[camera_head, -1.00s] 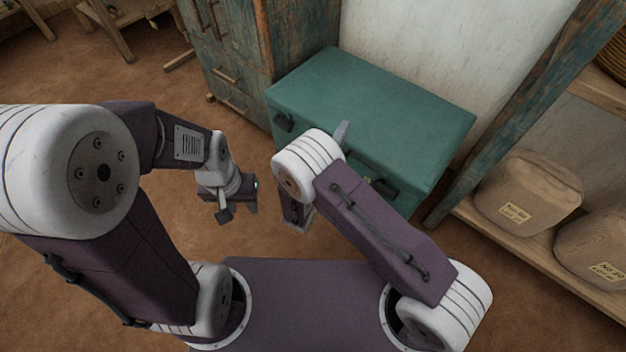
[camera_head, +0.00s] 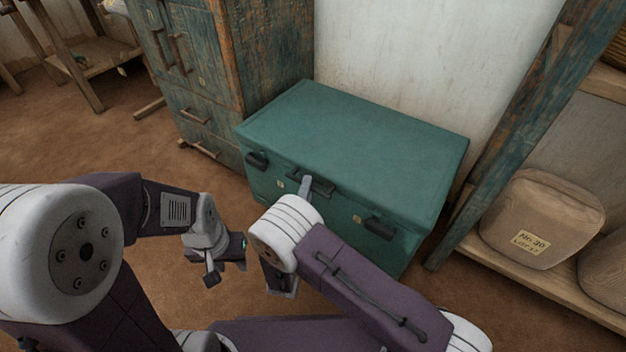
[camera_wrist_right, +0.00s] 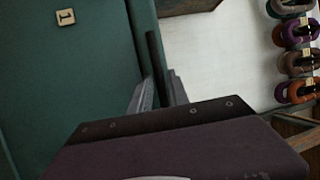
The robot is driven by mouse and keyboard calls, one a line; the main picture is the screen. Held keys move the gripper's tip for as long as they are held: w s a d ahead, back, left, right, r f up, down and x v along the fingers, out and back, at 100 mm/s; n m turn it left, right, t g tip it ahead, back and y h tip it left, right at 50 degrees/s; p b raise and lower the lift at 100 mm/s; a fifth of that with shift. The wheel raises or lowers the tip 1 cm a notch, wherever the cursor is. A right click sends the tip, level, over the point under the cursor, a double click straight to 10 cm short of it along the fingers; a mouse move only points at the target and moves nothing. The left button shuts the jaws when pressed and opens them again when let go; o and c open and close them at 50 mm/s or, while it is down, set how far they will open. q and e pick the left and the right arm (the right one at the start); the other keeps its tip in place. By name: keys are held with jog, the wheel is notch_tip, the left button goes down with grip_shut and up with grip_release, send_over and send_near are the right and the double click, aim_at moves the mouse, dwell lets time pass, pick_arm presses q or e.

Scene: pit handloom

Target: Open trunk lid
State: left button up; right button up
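The green trunk (camera_head: 370,130) stands against the wall, lid shut. Its front has a dark middle handle (camera_head: 322,187), a left latch (camera_head: 257,160) and a right latch (camera_head: 380,229). My right gripper (camera_head: 305,186) is at the middle handle, mostly hidden behind its own wrist. In the right wrist view, its two fingers (camera_wrist_right: 160,90) stand slightly apart with a dark bar between them; whether they grip it is unclear. Green trunk surface (camera_wrist_right: 70,80) with a small numbered tag fills the left of that view. My left gripper (camera_head: 226,267) hangs empty, fingers apart, left of the trunk's front.
A worn blue-green cabinet (camera_head: 215,80) stands close to the trunk's left. A wooden shelf (camera_head: 545,275) with wrapped bundles (camera_head: 540,220) stands to its right. The brown floor in front and to the left is clear. The wall (camera_head: 430,50) is directly behind the trunk.

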jog(key=shift+w+r, duration=0.1)
jog(key=shift+w, duration=0.3)
grip_shut()
dwell(1.2)
